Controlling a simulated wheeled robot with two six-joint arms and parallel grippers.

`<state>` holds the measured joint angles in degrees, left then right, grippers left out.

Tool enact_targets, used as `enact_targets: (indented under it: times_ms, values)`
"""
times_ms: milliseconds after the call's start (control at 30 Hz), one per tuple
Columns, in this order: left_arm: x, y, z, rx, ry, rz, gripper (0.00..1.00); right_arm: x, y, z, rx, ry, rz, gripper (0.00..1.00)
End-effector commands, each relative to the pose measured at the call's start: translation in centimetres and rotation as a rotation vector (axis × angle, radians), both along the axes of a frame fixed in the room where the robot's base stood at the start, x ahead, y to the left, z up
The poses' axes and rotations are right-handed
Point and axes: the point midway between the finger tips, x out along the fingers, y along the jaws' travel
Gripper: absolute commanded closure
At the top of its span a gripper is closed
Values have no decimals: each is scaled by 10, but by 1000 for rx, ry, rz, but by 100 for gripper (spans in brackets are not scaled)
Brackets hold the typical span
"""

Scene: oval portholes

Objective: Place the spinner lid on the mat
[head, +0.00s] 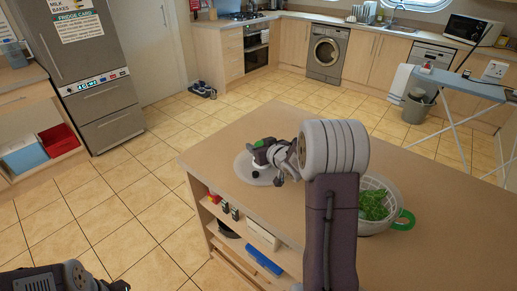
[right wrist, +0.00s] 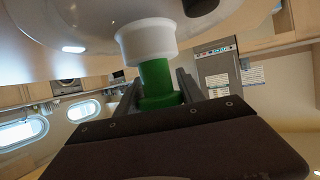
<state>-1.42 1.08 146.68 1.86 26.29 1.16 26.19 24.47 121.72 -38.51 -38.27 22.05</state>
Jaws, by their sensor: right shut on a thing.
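The spinner lid (head: 258,177) is a pale grey disc with a small dark knob, over the left part of the wooden island top. Its green and white handle stem (right wrist: 155,70) shows large in the right wrist view, with the lid's underside or face (right wrist: 80,28) across the top. My right gripper (head: 266,153) is shut on this handle. I cannot tell whether the lid touches the surface. No mat shows clearly; the lid and gripper may hide it.
A white spinner bowl (head: 405,193) with green leaves (head: 374,205) and a green handle stands on the island top (head: 440,240), right of my right forearm. Shelves under the island hold several items, including a blue box (head: 264,262). An ironing board (head: 460,82) stands at the back right.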

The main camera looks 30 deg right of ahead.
Motion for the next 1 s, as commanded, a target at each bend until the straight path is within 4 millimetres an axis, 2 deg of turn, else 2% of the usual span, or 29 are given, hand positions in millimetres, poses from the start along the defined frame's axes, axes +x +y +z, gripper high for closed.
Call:
enact_targets:
  times_ms: [333,367,433,700,800,867,1000]
  values:
    - [0,0,-3,0,0,0,100,0,0,-4,-1,-2,0,100]
    - [0,0,-3,0,0,0,100,0,0,-4,-1,0,0,52]
    - [0,0,-2,0,0,0,100,0,0,-3,-1,0,0,33]
    - [0,0,-2,0,0,0,100,0,0,-3,-1,-1,0,33]
    - [0,0,4,0,0,0,100,0,0,4,-1,-2,0,33]
    - [0,0,2,0,0,0,100,-7,-1,5,-2,-2,-1,33]
    - [0,0,6,0,0,0,100,-34,0,18,-2,-3,-2,33]
